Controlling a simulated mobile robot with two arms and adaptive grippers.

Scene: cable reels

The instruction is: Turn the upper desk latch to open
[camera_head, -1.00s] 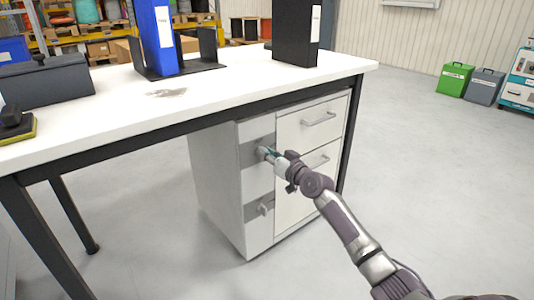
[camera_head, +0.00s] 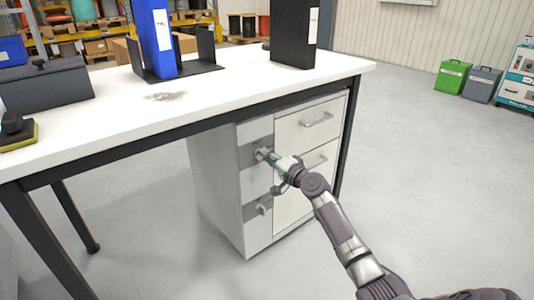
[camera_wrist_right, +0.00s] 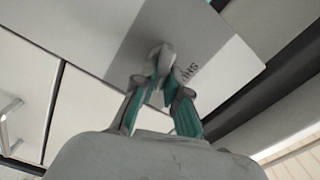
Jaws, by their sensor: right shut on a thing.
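The upper desk latch (camera_head: 259,153) sits on a grey plate at the upper left of the drawer cabinet (camera_head: 222,190). My right gripper (camera_head: 270,158) is at this latch. In the right wrist view the gripper (camera_wrist_right: 162,85) is shut on the latch (camera_wrist_right: 160,58), with a finger on either side of it. Part of a printed word shows on the plate (camera_wrist_right: 195,50) behind it. The lower latch (camera_head: 264,207) sits below, apart from the gripper. My left gripper is not in view.
The white desk top (camera_head: 220,95) overhangs the cabinet just above my right gripper. Two drawer handles, the upper one (camera_head: 318,119) and the lower one (camera_head: 318,161), are to the right. A black desk leg (camera_head: 347,140) stands beyond.

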